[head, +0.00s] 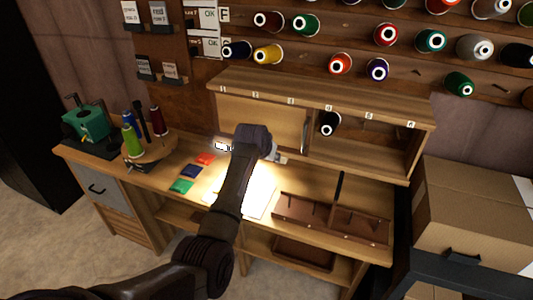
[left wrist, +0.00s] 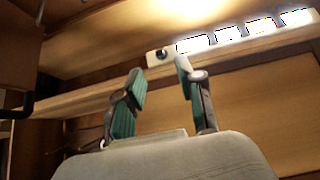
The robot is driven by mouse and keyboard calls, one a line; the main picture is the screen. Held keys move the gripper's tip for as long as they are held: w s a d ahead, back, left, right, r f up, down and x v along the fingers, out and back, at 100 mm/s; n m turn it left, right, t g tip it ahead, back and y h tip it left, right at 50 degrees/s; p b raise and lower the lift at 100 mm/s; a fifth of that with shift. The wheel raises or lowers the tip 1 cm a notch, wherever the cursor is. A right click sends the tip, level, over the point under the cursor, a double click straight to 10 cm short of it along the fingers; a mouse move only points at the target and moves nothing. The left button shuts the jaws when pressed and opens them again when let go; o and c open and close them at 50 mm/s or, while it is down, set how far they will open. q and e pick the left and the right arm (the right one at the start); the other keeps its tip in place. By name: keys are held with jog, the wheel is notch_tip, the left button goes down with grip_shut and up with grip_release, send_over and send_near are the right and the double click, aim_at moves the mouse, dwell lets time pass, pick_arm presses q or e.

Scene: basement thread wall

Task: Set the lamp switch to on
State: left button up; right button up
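The lamp is a pale bar with several glowing white segments, under the shelf edge. In the left wrist view the lamp (left wrist: 245,32) runs to the upper right. At its near end is a light block with a round black lamp switch (left wrist: 159,56). My left gripper (left wrist: 159,70) has its two teal-padded fingers apart with nothing between them. The right fingertip overlaps or lies very close to the block; I cannot tell if it touches. In the head view the lamp (head: 223,146) shows left of my wrist, which hides its middle. My right gripper is not in view.
The bench top (head: 190,152) is brightly lit beneath the lamp. A numbered cubby shelf (head: 330,97) stands above it. A brown divided rack (head: 330,215) lies right of my arm, and a thread stand (head: 150,150) stands left. A cardboard box (head: 475,215) is at the right.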

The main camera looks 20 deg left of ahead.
pick_arm(q)
jog(key=v, duration=0.4)
jog(key=shift+s+r, duration=0.2)
